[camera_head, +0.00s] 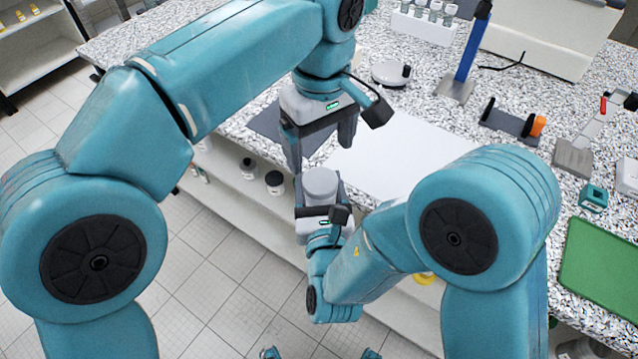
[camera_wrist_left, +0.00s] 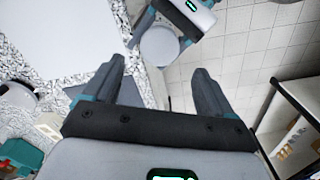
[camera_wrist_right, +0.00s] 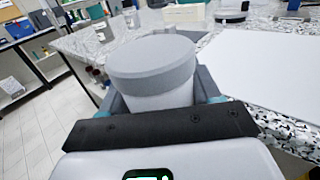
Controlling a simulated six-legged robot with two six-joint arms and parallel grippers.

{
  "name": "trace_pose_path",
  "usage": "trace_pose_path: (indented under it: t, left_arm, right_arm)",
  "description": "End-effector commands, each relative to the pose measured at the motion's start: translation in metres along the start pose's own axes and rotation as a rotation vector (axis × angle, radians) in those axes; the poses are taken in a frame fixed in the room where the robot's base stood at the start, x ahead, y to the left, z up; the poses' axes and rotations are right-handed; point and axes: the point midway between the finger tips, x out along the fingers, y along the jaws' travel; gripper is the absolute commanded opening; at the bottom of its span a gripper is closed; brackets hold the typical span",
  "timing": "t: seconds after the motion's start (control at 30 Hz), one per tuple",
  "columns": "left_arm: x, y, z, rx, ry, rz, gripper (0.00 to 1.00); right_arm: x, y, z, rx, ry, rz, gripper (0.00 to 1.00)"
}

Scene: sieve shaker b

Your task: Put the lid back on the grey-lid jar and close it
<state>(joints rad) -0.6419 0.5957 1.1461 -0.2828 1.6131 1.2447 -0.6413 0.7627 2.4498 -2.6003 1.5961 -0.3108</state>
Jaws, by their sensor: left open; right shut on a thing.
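The grey-lid jar (camera_head: 320,190) is upright in front of the counter edge. My right gripper (camera_head: 320,197) is shut on its pale body (camera_wrist_right: 160,98). The grey lid (camera_wrist_right: 152,62) sits on the jar's mouth and looks level; I cannot tell whether it is screwed tight. The jar's round grey top also shows in the left wrist view (camera_wrist_left: 160,46), ahead of the fingertips. My left gripper (camera_head: 320,155) is open and empty, pointing down just above the jar and apart from it. The lower jar is hidden by the right gripper.
The speckled counter behind holds a white sheet (camera_head: 400,155) and a dark grey mat (camera_head: 268,125). A round white device (camera_head: 391,73), a blue-post stand (camera_head: 468,55), a black-and-orange holder (camera_head: 510,122) and a green mat (camera_head: 602,270) stand farther off. Small dark-capped jars (camera_head: 275,182) are on the shelf below.

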Motion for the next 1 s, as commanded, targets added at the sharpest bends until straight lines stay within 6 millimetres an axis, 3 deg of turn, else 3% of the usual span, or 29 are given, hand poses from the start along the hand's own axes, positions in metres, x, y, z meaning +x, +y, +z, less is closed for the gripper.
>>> trace_pose_path:
  t: [0.27,0.7,1.0]
  left_arm:
    - [0.01,0.0,0.0,0.001,-0.002,-0.001,0.85]
    - [0.073,0.0,0.0,0.001,-0.003,-0.001,0.85]
    - [0.081,0.0,0.0,0.001,-0.002,0.001,0.85]
  right_arm:
    - [0.0,0.0,0.0,0.0,-0.001,0.0,0.0]
    - [0.0,0.0,0.0,0.0,-0.001,0.0,0.0]
    - [0.0,0.0,0.0,0.0,-0.001,0.0,0.0]
